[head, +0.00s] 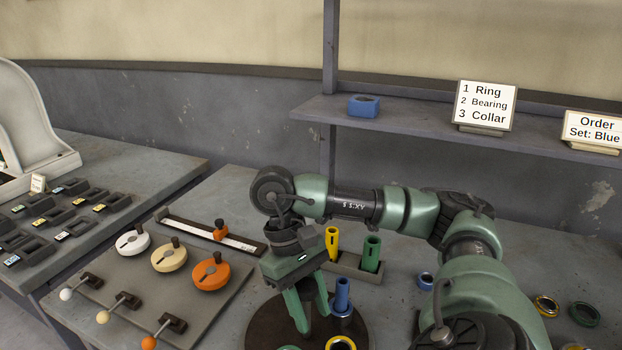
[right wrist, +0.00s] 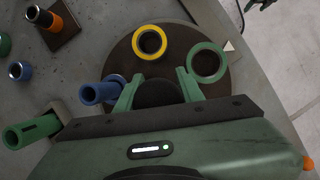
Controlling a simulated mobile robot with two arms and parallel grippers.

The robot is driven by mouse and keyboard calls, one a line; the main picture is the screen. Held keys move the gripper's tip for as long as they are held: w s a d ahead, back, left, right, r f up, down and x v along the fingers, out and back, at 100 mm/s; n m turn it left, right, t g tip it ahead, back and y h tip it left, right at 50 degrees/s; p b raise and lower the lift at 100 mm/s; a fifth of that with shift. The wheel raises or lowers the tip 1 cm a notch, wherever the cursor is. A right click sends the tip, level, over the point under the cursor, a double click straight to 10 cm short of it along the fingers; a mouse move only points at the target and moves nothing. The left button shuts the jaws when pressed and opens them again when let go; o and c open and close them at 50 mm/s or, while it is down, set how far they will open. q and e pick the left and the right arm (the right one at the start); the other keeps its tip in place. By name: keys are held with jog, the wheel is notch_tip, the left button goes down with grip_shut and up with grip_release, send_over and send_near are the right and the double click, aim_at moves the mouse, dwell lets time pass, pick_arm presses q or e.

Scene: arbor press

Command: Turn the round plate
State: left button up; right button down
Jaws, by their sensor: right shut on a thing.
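The round plate (head: 265,328) is a dark brown disc on the bench, partly behind my right gripper; it fills the middle of the right wrist view (right wrist: 183,35). A blue tube (head: 342,296), a yellow ring-shaped part (right wrist: 150,41) and a green ring-shaped part (right wrist: 207,63) are spaced around it. My right gripper (head: 311,312) points down over the plate. Its green fingers are shut on a dark round hub (right wrist: 158,93) at the plate's middle, between the blue tube and the green part. The hub is partly hidden by the gripper body. My left gripper is not in view.
A holder with a yellow tube (head: 332,243) and a green tube (head: 371,254) stands behind the plate. A panel with white, cream and orange knobs (head: 210,272) and levers lies left. Loose rings (head: 584,314) lie right.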

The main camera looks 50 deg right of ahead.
jog(key=shift+w+d+r, duration=0.1)
jog(key=shift+r, duration=0.1)
jog(key=c, duration=0.9)
grip_release()
jog(key=shift+f, duration=0.1)
jog(key=shift+p+v, duration=2.25)
jog(key=shift+v, duration=1.65)
